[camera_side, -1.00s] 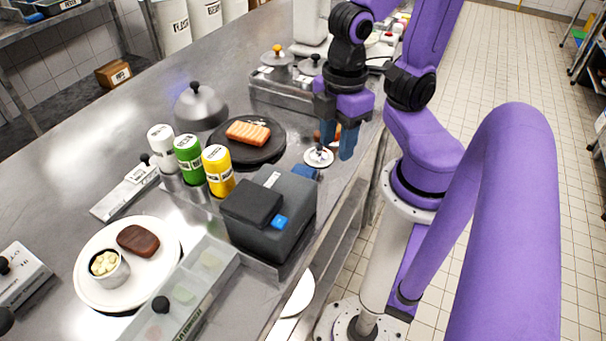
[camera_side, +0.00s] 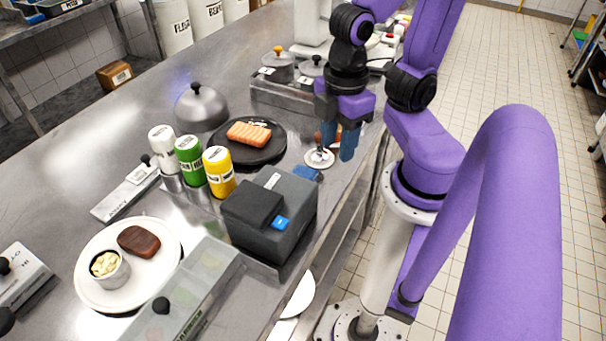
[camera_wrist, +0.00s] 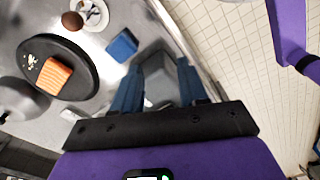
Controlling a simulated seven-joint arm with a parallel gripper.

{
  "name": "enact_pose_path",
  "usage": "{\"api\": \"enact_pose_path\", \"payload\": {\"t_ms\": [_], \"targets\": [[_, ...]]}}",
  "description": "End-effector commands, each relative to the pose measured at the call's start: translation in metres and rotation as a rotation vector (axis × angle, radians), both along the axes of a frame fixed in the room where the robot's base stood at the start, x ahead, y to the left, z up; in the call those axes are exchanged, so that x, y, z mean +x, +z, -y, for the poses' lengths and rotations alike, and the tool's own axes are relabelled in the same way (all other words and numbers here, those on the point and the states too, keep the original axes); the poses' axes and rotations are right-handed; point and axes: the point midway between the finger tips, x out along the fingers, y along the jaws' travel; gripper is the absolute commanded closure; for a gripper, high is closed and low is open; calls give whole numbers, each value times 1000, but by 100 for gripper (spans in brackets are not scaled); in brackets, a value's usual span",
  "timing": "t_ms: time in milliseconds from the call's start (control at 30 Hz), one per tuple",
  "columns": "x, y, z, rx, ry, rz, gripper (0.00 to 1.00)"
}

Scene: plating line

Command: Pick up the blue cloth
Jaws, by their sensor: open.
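The blue cloth (camera_side: 306,173) is a small folded piece lying on the steel counter, behind the dark grey box and next to a small white dish. It also shows in the wrist view (camera_wrist: 123,45), up and left of the fingers. My gripper (camera_side: 336,150), with blue fingers, hangs near the counter's right edge, to the right of and beyond the cloth in the side view. In the wrist view my gripper (camera_wrist: 158,85) is open, with nothing between its fingers. It does not touch the cloth.
The small white dish (camera_side: 319,159) and a brown egg-like item (camera_wrist: 72,21) are close by. A black plate with salmon (camera_side: 249,134), several bottles (camera_side: 219,172) and the dark grey box (camera_side: 270,215) surround the area. The counter drops off at the right.

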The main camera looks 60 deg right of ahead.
Motion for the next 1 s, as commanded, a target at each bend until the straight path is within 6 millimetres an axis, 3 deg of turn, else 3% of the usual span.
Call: {"api": "enact_pose_path", "payload": {"t_ms": [267, 300, 400, 767, 1000], "targets": [[0, 0, 0, 0, 0, 0, 54], [0, 0, 0, 0, 0, 0, 41], [0, 0, 0, 0, 0, 0, 15], [5, 3, 1, -2, 21, 1, 15], [42, 21, 10, -15, 209, 4, 15]]}}
